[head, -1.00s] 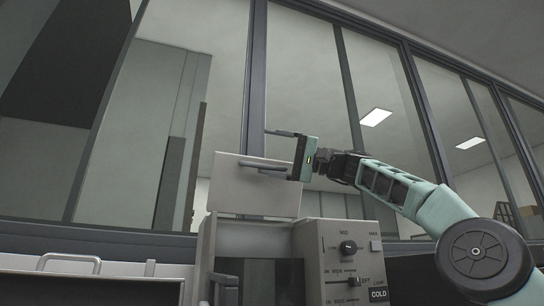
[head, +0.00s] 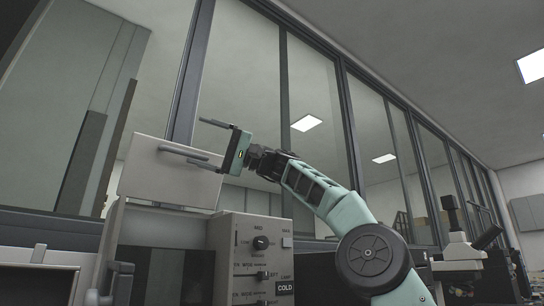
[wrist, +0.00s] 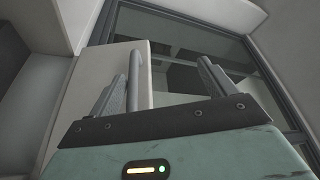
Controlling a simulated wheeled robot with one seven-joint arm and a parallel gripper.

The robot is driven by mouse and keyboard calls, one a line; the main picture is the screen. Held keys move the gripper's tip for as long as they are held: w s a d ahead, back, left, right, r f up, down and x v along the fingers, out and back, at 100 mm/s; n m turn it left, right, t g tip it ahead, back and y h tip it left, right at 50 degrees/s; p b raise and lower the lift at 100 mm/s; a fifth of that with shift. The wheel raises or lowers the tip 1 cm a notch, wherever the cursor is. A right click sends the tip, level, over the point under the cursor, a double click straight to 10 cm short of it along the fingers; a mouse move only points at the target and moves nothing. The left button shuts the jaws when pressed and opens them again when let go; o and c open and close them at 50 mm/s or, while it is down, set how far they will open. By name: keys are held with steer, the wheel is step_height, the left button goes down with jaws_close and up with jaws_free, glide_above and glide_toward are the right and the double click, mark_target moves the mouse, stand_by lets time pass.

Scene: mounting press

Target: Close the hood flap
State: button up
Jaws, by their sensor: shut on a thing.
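The hood flap (head: 150,178) is a pale, flat panel standing raised above the grey press housing (head: 150,232) in the head view. Its bar handle (head: 178,151) shows on its face. My gripper (head: 197,140) is at the flap's right side, its fingers reaching left to the handle, and is shut on it. In the wrist view the handle (wrist: 133,78) runs between the two fingers (wrist: 158,88), close beside the left one. The flap (wrist: 125,62) fills the area behind it. Finger contact is partly hidden.
A control panel (head: 250,258) with knobs and a COLD label sits below and right of the flap. A framed glass wall (head: 315,130) stands behind. Bench equipment (head: 462,250) is at the far right. The space above the flap looks clear.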

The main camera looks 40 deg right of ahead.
steer(key=shift+s+d+r, duration=0.45)
steer(key=shift+s, duration=0.05)
steer(key=shift+s+d+r, duration=0.1)
steer(key=shift+s+d, duration=0.25)
steer(key=shift+d, duration=0.1)
steer(key=c, duration=0.7)
steer(key=r+b+v, duration=0.1)
steer(key=v, duration=1.5)
steer(key=shift+s, duration=0.1)
steer(key=c, duration=0.7)
steer(key=shift+a, duration=0.1)
jaws_close()
